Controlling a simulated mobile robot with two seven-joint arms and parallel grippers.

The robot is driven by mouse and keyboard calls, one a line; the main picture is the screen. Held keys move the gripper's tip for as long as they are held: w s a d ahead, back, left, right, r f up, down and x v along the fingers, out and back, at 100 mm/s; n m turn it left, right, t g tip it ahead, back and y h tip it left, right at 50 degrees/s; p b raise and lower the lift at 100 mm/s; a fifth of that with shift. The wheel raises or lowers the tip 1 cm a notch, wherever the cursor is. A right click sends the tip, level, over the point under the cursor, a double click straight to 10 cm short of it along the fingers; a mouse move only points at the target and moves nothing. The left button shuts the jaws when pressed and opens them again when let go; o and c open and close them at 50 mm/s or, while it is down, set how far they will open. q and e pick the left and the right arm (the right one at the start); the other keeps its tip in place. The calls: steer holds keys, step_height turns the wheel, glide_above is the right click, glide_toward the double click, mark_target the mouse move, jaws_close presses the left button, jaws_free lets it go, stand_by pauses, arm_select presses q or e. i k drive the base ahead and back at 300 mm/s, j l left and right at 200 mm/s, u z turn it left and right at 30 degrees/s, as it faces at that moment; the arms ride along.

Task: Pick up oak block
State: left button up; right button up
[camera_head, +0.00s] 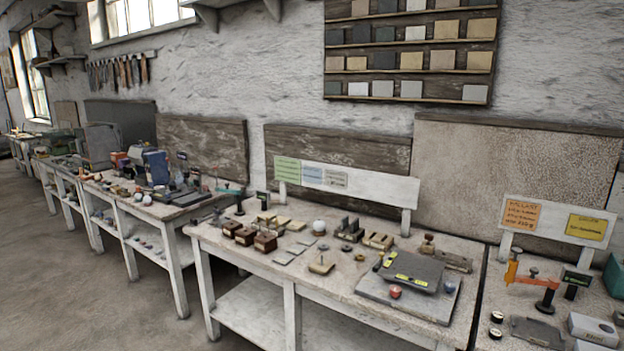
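Several small wooden blocks sit on the middle workbench (225,240). Three dark brown blocks (265,242) stand in a row near its left front. Several pale, flat wood-coloured pieces (297,225) lie behind and beside them. I cannot tell at this size which of these is the oak block. Neither of my grippers is in view.
A white sphere (319,226) rests on the middle bench. A dark grey scale-like device (411,270) and a red ball (395,291) are at its right end. Other cluttered benches stand left and right. The floor (90,290) at left front is clear.

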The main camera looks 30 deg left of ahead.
mark_target(244, 237)
steer(key=j+u, duration=0.15)
steer(key=j, duration=0.3)
steer(key=i+j+u, duration=0.2)
steer(key=j, duration=0.25)
steer(key=j+u, duration=0.15)
steer(key=j, duration=0.3)
steer(key=i+j+u, duration=0.15)
steer(key=j, duration=0.25)
steer(key=i+j+u, duration=0.2)
steer(key=j, duration=0.25)
steer(key=i+j+u, duration=0.15)
steer(key=j, duration=0.2)
